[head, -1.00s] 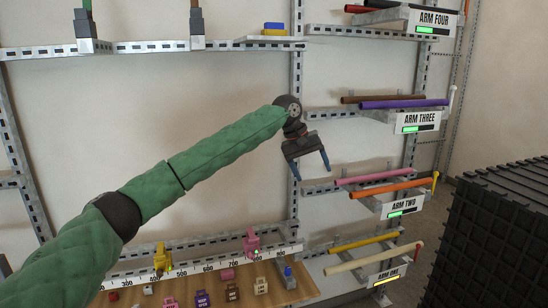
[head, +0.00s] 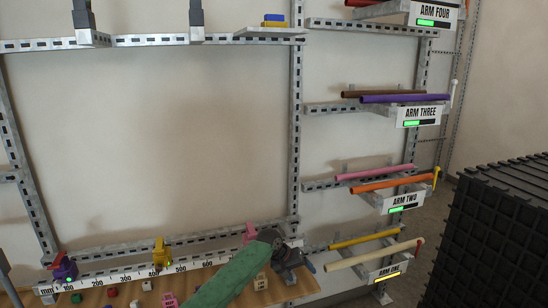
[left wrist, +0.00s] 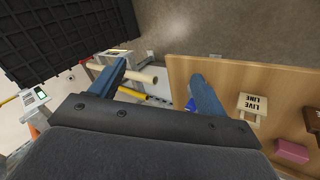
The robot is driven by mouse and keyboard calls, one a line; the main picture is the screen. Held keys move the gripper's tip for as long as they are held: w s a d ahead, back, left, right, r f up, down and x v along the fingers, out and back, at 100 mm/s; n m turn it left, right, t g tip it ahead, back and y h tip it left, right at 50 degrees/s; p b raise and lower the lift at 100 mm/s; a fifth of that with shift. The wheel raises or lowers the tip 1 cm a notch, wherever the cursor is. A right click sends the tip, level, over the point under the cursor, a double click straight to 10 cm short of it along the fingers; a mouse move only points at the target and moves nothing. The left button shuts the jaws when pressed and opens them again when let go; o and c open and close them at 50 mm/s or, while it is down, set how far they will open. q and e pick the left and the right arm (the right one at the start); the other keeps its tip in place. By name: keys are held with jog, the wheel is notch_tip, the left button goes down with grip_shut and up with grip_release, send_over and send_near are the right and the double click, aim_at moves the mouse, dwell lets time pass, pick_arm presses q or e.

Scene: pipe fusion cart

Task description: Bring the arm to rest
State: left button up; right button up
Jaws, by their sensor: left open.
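My left arm (head: 238,272), in a green sleeve, comes in from the bottom of the head view. My left gripper (head: 303,268) is low at the right end of the wooden bench, beside the pink clamp (head: 249,232), and partly hidden by its own wrist. In the left wrist view the two blue fingers of my gripper (left wrist: 160,80) are spread apart with nothing held between them. The bench edge and a cream pipe (left wrist: 150,74) show beyond the fingers. My right gripper is not in view.
The wooden bench (head: 128,293) carries a millimetre ruler (head: 135,275), a purple clamp (head: 64,268), a yellow clamp (head: 160,254) and small tagged blocks. Pipe racks, including ARM ONE (head: 388,271), stand right of the gripper. A black ribbed box (head: 505,235) is at far right.

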pick_arm(q)
jog(key=s+a+f+y+b, duration=0.1)
jog(key=s+a+f, duration=0.45)
jog(key=f, duration=0.75)
jog(key=s+a+f+t+y, duration=0.1)
jog(key=s+a+f, duration=0.2)
jog(key=s+f, duration=0.8)
jog(key=s+a+f+b, duration=0.1)
jog(key=s+a+f, duration=0.4)
jog(key=f, duration=1)
jog(key=s+a+f+y, duration=0.1)
jog(key=s+a+f, duration=0.4)
jog(key=s, duration=0.7)
jog(key=s+a+f+y+b, duration=0.1)
jog(key=s+a+f, duration=0.4)
jog(key=s, duration=0.8)
jog(key=s+a+f+m+g+y, duration=0.1)
jog(key=s+a+f, duration=0.4)
jog(key=s+f, duration=0.5)
jog(key=s+y, duration=0.1)
jog(key=s, duration=0.1)
jog(key=shift+s+f+b, duration=0.3)
jog(key=shift+s+b, duration=0.1)
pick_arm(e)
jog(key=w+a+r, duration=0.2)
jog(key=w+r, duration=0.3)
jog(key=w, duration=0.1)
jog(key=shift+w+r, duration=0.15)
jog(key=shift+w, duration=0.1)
